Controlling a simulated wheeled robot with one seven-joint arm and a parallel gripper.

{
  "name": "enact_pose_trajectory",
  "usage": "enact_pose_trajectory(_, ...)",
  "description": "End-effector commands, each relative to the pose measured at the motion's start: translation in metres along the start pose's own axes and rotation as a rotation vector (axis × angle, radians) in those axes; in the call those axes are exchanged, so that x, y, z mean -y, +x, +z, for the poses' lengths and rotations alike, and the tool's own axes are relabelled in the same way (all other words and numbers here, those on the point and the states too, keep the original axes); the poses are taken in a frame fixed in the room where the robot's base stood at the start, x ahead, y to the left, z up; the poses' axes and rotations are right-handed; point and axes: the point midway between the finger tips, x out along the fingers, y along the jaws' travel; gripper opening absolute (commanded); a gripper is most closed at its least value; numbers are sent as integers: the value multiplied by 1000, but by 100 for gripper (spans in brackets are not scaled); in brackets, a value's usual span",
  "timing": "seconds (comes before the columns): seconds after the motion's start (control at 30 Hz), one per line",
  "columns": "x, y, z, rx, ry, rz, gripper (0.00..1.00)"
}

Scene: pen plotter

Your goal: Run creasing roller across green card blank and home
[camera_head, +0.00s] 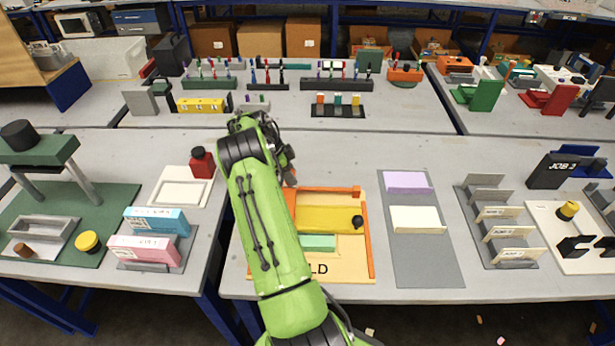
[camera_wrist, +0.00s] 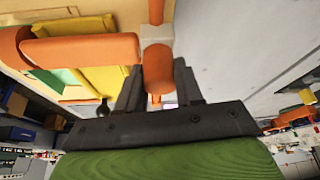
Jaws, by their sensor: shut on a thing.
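My gripper (camera_wrist: 158,88) is shut on the orange grip of the creasing roller (camera_wrist: 158,70). The roller's orange cylinder (camera_wrist: 85,50) extends left of the jaws in the wrist view. In the head view, the orange bar (camera_head: 328,189) lies across the back of the tan fold board (camera_head: 345,272), and my green arm hides most of the gripper. The green card blank (camera_head: 318,243) lies on the board, partly under a yellow plate (camera_head: 325,218) with a black knob. Green also shows beside the yellow plate in the wrist view (camera_wrist: 60,80).
A grey mat (camera_head: 425,265) right of the board holds a lilac card (camera_head: 407,182) and a cream card (camera_head: 417,219). A slotted rack (camera_head: 500,232) stands farther right. Blue and pink boxes (camera_head: 155,220) stand on the left table. Bare table lies behind the board.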

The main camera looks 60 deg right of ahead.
Motion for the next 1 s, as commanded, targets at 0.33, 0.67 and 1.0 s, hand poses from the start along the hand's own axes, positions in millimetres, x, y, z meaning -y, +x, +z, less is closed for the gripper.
enact_pose_trajectory(0.33, 10, -20, 50, 2, -3, 1, 0)
enact_pose_trajectory(0.67, 11, -24, 57, 4, -4, 0, 0)
enact_pose_trajectory(1.0, 11, -24, 56, 4, -4, 0, 61)
